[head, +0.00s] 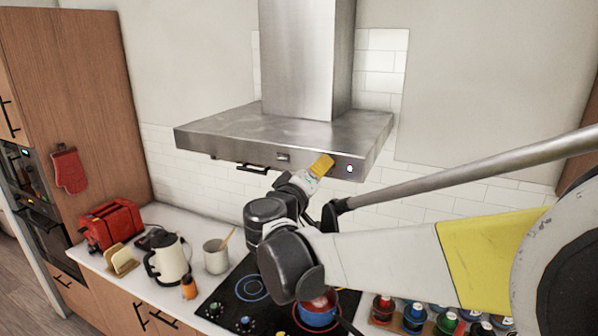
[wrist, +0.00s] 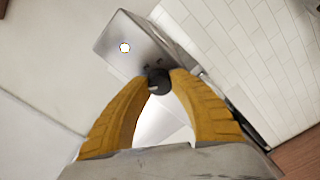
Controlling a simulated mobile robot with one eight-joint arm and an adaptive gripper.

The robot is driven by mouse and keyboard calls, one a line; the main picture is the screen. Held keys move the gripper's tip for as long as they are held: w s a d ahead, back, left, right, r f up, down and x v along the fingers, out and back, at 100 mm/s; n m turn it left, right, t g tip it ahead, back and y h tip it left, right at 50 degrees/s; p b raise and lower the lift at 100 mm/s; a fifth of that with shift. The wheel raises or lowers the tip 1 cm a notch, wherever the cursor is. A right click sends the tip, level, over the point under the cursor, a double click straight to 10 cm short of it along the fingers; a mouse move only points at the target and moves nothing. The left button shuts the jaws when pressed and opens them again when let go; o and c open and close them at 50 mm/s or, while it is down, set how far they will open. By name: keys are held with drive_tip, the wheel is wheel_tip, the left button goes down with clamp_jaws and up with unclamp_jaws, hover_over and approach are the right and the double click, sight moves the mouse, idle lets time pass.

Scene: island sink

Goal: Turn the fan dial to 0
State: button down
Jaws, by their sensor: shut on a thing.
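The fan dial (wrist: 158,81) is a small dark round knob on the front face of the steel range hood. In the wrist view it sits between the tips of the two yellow fingers of my gripper (wrist: 160,86), which are closed on it. In the head view my gripper (head: 321,166) reaches the hood's front edge right of centre and hides the dial. The hood (head: 300,130) hangs above the cooktop. The dial's mark and number cannot be read.
A lit white round spot (wrist: 124,48) is on the hood front beside the dial. Several colourful jars stand at the lower right.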

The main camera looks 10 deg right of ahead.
drive_tip(key=shift+n+b, duration=1.2)
drive_tip(key=shift+n, duration=2.2)
drive_tip(key=c, duration=1.1)
unclamp_jaws()
drive_tip(key=shift+d, duration=0.1)
drive_tip(key=v, duration=1.2)
